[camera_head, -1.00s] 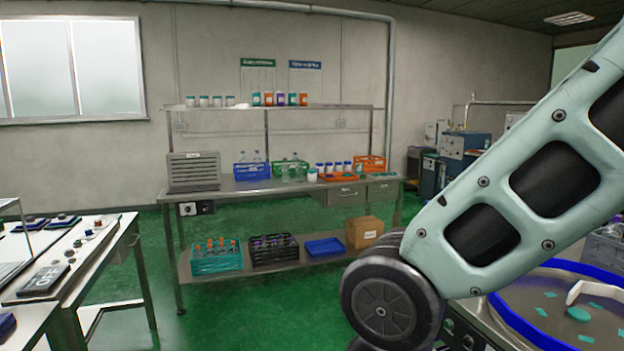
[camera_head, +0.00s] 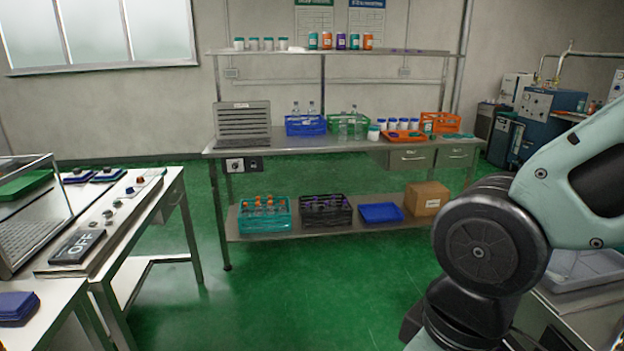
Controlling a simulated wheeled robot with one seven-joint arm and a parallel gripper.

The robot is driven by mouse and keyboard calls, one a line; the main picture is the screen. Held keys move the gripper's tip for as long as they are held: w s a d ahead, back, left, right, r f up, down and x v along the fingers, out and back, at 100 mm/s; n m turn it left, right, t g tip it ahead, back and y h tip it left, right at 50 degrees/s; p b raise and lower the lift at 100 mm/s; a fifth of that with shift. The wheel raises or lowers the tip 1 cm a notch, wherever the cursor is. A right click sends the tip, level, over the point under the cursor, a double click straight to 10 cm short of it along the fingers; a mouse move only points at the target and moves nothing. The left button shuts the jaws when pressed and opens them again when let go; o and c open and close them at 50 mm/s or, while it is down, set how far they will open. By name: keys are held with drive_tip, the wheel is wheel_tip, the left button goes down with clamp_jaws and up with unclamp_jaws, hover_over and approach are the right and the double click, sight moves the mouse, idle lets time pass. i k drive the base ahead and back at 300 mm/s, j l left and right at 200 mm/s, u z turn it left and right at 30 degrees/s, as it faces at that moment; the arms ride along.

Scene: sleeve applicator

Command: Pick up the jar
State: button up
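Several small white jars with blue lids (camera_head: 403,124) stand in a row on the workbench across the room, behind an orange tray. A white jar with a teal lid (camera_head: 373,133) stands alone left of that tray. More jars (camera_head: 267,44) and coloured bottles (camera_head: 341,41) line the shelf above. I cannot tell which jar is meant. My arm shows at the right, far from the bench. My gripper is outside the view.
A metal workbench (camera_head: 300,152) with crates stands against the wall. Its lower shelf holds crates, a blue tray (camera_head: 381,213) and a cardboard box (camera_head: 426,198). A table with an OFF sign (camera_head: 85,246) is at the left. Green floor (camera_head: 290,290) between is clear.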

sight(373, 131)
drive_tip(key=i, duration=0.95)
drive_tip(key=i+z, duration=0.1)
drive_tip(key=i, duration=0.9)
drive_tip(key=i+j, duration=0.15)
drive_tip(key=i, duration=0.8)
drive_tip(key=i+j+z, duration=0.1)
drive_tip(key=i, duration=0.85)
drive_tip(key=i+j+z, duration=0.2)
drive_tip(key=i+z, duration=0.25)
drive_tip(key=i+j+z, duration=0.45)
drive_tip(key=i+l, duration=0.1)
